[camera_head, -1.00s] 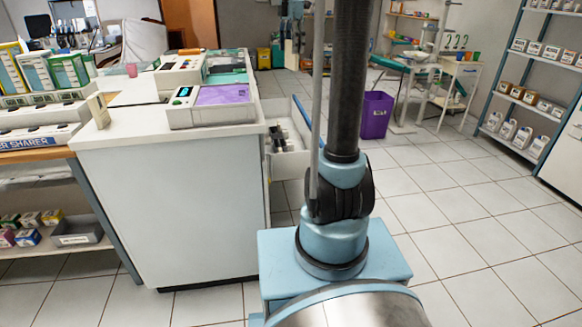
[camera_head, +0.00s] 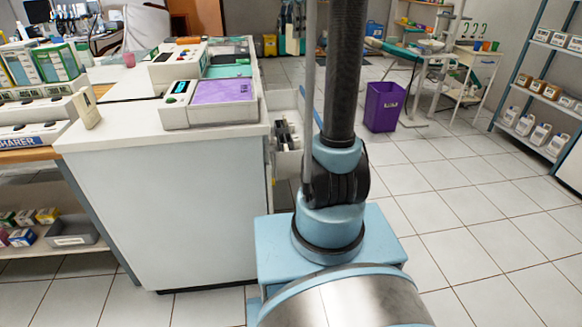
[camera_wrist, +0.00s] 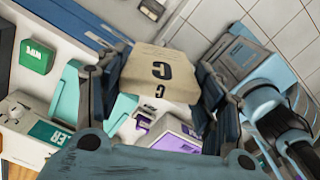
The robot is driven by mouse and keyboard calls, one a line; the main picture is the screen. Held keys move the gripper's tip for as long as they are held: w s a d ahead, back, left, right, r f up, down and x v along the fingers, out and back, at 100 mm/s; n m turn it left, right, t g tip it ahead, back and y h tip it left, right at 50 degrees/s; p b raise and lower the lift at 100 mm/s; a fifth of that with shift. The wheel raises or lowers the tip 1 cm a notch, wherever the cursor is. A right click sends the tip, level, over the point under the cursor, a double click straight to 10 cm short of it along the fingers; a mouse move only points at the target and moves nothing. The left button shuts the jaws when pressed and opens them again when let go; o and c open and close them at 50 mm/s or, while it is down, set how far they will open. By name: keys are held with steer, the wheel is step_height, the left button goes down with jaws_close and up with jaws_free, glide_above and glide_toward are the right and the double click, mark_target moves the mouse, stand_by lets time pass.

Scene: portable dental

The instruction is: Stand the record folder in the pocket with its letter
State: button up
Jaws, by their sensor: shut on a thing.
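In the wrist view a beige record folder (camera_wrist: 160,64) with a dark letter C on its face is held between the two fingers of my gripper (camera_wrist: 162,84). The folder looks tilted and apart from the surfaces below it. My gripper and the folder do not show in the head view. I cannot make out a lettered pocket for certain in either view.
A white counter (camera_head: 165,215) stands left of my arm column, with a purple-topped device (camera_head: 222,92) on it. A drawer (camera_head: 288,165) is open at its right side. A purple bin (camera_head: 384,106) stands behind on open tiled floor. Shelves (camera_head: 545,100) stand far right.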

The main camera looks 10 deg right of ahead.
steer(key=w+d+f+m, duration=0.15)
steer(key=w+f, duration=0.25)
steer(key=f, duration=1.2)
steer(key=w+f+m, duration=0.2)
steer(key=w+f, duration=0.1)
steer(key=f, duration=1.4)
step_height(320, 180, down, 22)
steer(key=s+m, duration=0.1)
steer(key=s, duration=0.1)
steer(key=shift+s+r, duration=0.2)
steer(key=shift+s, duration=0.05)
steer(key=shift+d+f, duration=0.15)
steer(key=shift+f, duration=0.4)
steer(key=o, duration=1.1)
steer(key=shift+o, duration=0.2)
